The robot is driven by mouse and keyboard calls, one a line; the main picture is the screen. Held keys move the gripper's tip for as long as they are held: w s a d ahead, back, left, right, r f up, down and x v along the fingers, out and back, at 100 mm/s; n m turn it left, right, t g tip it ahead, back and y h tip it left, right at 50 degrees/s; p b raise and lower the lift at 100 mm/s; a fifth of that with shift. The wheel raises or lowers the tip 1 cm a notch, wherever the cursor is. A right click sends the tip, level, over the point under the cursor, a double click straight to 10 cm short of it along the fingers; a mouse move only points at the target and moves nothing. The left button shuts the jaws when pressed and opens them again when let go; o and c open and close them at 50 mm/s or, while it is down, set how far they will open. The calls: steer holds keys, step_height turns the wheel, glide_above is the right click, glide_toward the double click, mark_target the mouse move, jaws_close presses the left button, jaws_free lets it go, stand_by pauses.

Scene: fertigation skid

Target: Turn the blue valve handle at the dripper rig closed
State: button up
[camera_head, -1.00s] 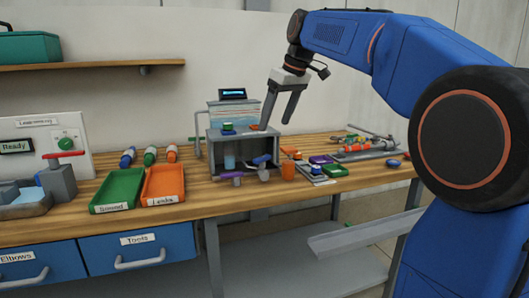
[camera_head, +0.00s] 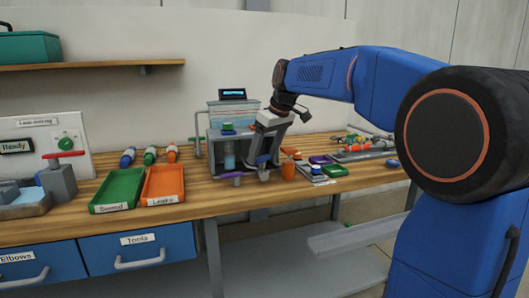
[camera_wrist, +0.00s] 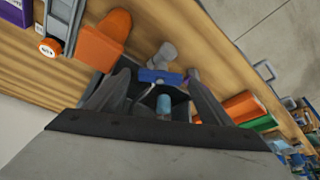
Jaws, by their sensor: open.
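The dripper rig (camera_head: 213,150) is a grey open-fronted frame on the wooden bench in the head view, with a clear tank on top. Its blue valve handle (camera_head: 263,158) is low at the rig's front right, partly hidden by my gripper. In the wrist view the blue handle (camera_wrist: 160,76) lies crosswise between my fingertips. My gripper (camera_head: 264,161) points down at the rig's right front, open. In the wrist view its two fingers (camera_wrist: 157,80) flank the handle with a gap showing on each side. I cannot tell whether either finger touches it. A light-blue cylinder (camera_wrist: 163,105) shows behind the handle.
An orange cup (camera_head: 288,170) stands close right of my gripper. A purple-topped part (camera_head: 231,177) sits at the rig's front. Green (camera_head: 118,189) and orange (camera_head: 164,183) trays lie to the left. Pipe fittings (camera_head: 365,148) crowd the bench's right end.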

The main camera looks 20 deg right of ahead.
steer(key=c, duration=1)
steer(key=shift+c, duration=0.2)
steer(key=shift+a+m+t+h, duration=0.2)
steer(key=shift+m+h, duration=0.35)
steer(key=shift+m, duration=0.9)
steer(key=shift+a+m+t+h, duration=0.15)
steer(key=shift+m+h, duration=0.4)
steer(key=shift+m, duration=0.9)
steer(key=shift+d, duration=0.1)
steer(key=o, duration=1)
steer(key=shift+o, duration=0.2)
